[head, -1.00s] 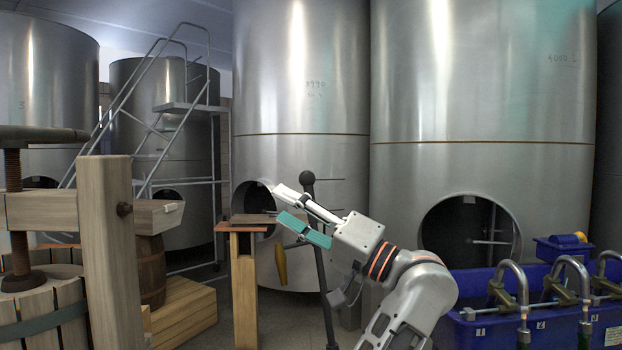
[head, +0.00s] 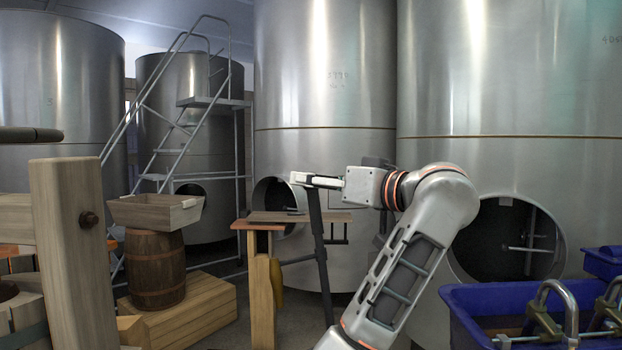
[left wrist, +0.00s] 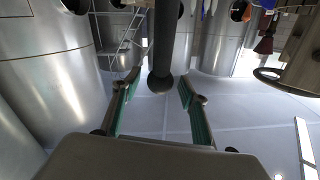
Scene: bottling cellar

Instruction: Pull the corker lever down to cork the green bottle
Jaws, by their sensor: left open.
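The dark corker lever (head: 319,245) stands nearly upright in the middle of the head view. Its top is hidden there behind my left gripper (head: 312,181). In the left wrist view the lever's shaft (left wrist: 164,40) comes in from the top and ends in a round knob (left wrist: 160,84). The left gripper (left wrist: 157,84) is open, with a green-padded finger on each side of the knob. A gap shows between the knob and each finger. The green bottle is not visible in either view. My right gripper is not in view.
A wooden stand (head: 262,300) is left of the lever. A barrel (head: 156,272) holding a wooden box (head: 156,211) and a wooden press post (head: 75,250) are further left. A blue crate (head: 465,315) with metal spouts is at the lower right. Steel tanks (head: 325,90) fill the back.

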